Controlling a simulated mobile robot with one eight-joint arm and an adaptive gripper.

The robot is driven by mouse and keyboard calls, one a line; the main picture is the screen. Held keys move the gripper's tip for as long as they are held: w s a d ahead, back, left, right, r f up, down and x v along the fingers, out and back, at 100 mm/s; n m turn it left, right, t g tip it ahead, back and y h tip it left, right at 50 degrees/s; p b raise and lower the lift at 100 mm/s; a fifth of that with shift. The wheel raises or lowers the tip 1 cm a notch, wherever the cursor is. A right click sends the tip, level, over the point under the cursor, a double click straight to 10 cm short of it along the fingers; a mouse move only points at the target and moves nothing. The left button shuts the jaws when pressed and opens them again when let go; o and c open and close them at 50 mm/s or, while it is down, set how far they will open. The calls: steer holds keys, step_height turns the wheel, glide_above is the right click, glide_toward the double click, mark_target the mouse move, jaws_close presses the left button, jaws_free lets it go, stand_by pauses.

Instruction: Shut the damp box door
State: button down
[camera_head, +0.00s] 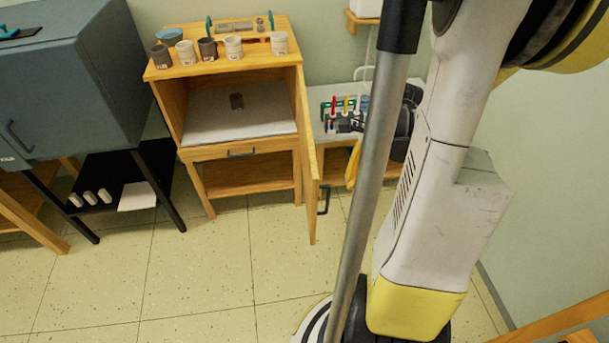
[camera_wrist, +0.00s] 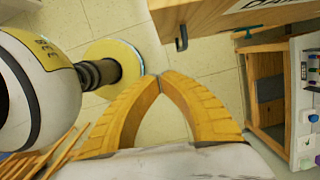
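The damp box (camera_head: 172,105) is a wooden cabinet in the head view, with a pale slab and a small dark cup inside. Its door (camera_head: 309,170) stands wide open on the right side, seen nearly edge-on, with a dark handle (camera_head: 323,200) on its outer face. In the wrist view the door (camera_wrist: 215,20) is a wooden panel at the top with a partly cut-off label; its dark handle (camera_wrist: 181,38) hangs near my fingertips. My gripper (camera_wrist: 160,76) has its yellow fingertips together, with nothing between them. It is to the right of the door, apart from the handle.
Several cups (camera_head: 234,47) stand on top of the damp box. A grey cabinet (camera_head: 75,85) is at the left. The tiled floor (camera_head: 200,280) in front is clear.

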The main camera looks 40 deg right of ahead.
steer(key=w+a+f+b, duration=0.4)
steer(key=f+b, duration=0.1)
steer(key=f, duration=0.4)
steer(key=shift+a, duration=0.4)
steer(key=shift+f, duration=0.1)
